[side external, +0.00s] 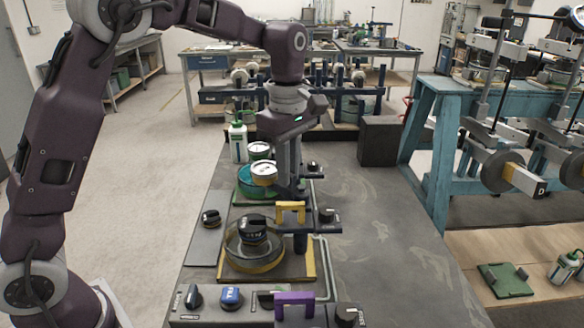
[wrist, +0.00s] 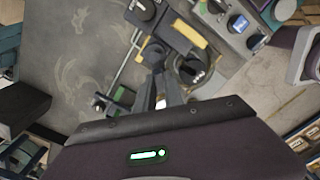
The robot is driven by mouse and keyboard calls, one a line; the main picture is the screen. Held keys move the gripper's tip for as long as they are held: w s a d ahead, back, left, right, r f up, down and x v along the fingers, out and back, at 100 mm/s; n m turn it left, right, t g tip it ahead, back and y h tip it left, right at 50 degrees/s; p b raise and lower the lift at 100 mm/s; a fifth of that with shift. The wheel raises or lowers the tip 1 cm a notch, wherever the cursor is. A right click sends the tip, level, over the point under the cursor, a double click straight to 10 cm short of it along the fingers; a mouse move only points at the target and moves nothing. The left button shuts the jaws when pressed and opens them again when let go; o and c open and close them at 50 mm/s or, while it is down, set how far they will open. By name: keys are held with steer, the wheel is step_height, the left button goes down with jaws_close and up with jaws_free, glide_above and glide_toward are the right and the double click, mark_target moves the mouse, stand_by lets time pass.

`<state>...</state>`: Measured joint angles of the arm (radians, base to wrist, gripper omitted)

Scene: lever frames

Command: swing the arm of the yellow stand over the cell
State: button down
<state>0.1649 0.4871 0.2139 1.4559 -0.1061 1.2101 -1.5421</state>
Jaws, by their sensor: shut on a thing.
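The yellow stand has a yellow handle (side external: 291,208) on a dark blue arm (side external: 282,231), carried by a dark post (side external: 300,243). The cell, a round clear dish (side external: 244,258), sits on a yellow-edged base left of the post. A black knob-topped piece (side external: 252,229) shows over the dish, and in the wrist view (wrist: 191,70); whether it joins the arm is unclear. My gripper (side external: 289,190) points down at the yellow handle and is shut on it. Its fingertips are partly hidden by the handle.
A purple handle (side external: 295,300) and a control box with a blue knob (side external: 231,297) stand at the front.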

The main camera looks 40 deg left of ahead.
steer(key=shift+s+d+n, duration=0.15)
steer(key=shift+s+n, duration=0.2)
steer(key=shift+n, duration=1.05)
steer(key=shift+s+d+n, duration=0.2)
steer(key=shift+s+n, duration=0.15)
steer(key=shift+n, duration=1.05)
steer(key=shift+s+d+n, duration=0.15)
steer(key=shift+s+n, duration=0.2)
steer(key=shift+n, duration=1.05)
steer(key=c, duration=1.4)
jaws_free()
steer(key=shift+s, duration=0.1)
steer(key=shift+c, duration=0.2)
step_height(320, 180, up, 7)
